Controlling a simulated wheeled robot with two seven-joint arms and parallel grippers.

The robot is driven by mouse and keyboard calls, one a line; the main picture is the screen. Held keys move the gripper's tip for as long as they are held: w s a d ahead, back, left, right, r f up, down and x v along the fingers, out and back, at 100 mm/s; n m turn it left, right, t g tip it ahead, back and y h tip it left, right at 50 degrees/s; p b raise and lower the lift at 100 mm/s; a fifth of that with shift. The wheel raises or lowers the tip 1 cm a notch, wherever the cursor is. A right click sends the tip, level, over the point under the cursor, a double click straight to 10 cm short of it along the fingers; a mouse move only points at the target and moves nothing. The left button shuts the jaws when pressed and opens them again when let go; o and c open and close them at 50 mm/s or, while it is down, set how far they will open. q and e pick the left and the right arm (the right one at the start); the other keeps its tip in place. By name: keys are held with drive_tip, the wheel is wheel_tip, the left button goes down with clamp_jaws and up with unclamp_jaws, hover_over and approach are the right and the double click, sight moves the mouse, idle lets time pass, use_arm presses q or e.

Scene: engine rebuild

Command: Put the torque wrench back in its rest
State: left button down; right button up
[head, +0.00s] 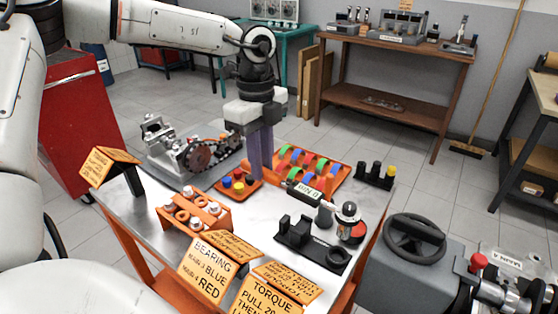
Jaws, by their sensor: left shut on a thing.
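My left gripper (260,178) points straight down over the middle of the metal table. Its fingers are shut on the torque wrench (302,190), which has a dark body with a small white display. The wrench reaches right and toward the front from the fingers, and its grey head end (325,213) is near the rest. The part between the fingers is mostly hidden. The black rest (312,250), with upright posts and a round opening, stands at the table's front right and holds no wrench. My right gripper is not in view.
An orange rack of coloured shells (325,167) lies behind the wrench. An orange block with metal parts (190,210), an engine (190,150) and sign boards (208,265) crowd the table (245,215).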

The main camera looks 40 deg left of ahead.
use_arm(q)
drive_tip(key=shift+w+d+f, duration=0.25)
drive_tip(key=shift+f, duration=0.25)
drive_tip(key=shift+s+f+b, duration=0.1)
drive_tip(key=shift+f+b, duration=0.3)
drive_tip(key=shift+f, duration=0.3)
drive_tip(key=shift+f+b, duration=0.4)
drive_tip(key=shift+f, duration=0.45)
drive_tip(key=shift+f+b, duration=0.5)
drive_tip(key=shift+f, duration=0.85)
drive_tip(key=shift+a+b, duration=0.35)
drive_tip(key=shift+a, duration=0.15)
drive_tip(key=shift+f+b, duration=1.4)
drive_tip(key=shift+b, duration=0.1)
drive_tip(key=c, duration=1.9)
unclamp_jaws()
